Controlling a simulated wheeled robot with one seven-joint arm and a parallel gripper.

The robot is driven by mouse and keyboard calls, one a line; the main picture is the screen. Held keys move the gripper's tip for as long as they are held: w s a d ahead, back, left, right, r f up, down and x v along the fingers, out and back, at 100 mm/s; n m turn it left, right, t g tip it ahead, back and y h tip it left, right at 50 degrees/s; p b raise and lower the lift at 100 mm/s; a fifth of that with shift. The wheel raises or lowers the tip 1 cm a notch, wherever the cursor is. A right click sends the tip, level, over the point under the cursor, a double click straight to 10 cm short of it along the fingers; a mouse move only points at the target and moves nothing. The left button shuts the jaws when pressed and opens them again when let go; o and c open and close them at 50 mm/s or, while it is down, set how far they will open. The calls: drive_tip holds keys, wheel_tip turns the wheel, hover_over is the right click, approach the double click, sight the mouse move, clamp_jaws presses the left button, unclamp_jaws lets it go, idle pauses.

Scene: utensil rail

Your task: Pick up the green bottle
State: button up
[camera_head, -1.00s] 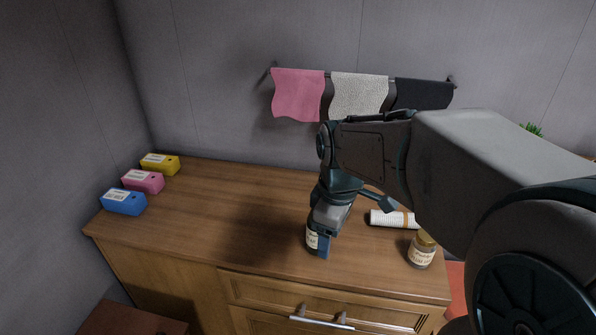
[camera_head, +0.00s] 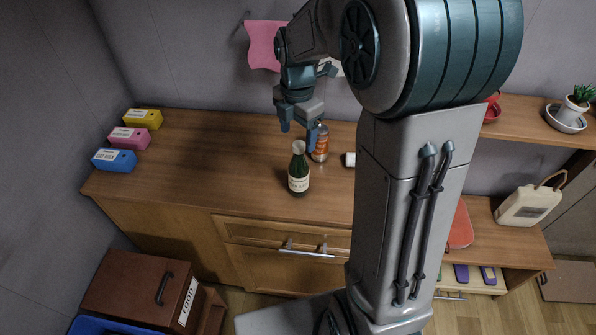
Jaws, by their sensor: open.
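The green bottle (camera_head: 299,171) stands upright on the wooden counter, near its front edge. It is dark green with a pale label and a light cap. My gripper (camera_head: 298,139) is open and points down, raised behind the bottle in the picture. Its fingers are apart, and I see nothing held between them. The right finger overlaps an amber bottle (camera_head: 321,152) with an orange label, which stands just behind and right of the green bottle. I cannot tell whether that finger touches it.
Blue (camera_head: 115,160), pink (camera_head: 130,138) and yellow (camera_head: 143,119) boxes sit at the counter's left end. A white roll (camera_head: 350,159) lies right of the bottles, partly hidden by my arm. A pink cloth (camera_head: 263,46) hangs behind. The counter's left middle is clear.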

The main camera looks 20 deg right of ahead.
sight(299, 155)
drive_tip(key=f, duration=0.4)
drive_tip(key=f+p, duration=0.1)
drive_tip(key=f, duration=0.3)
drive_tip(key=shift+w+d+f, duration=0.2)
drive_tip(key=shift+f, duration=0.1)
drive_tip(key=c, duration=1.5)
drive_tip(key=shift+r, duration=0.1)
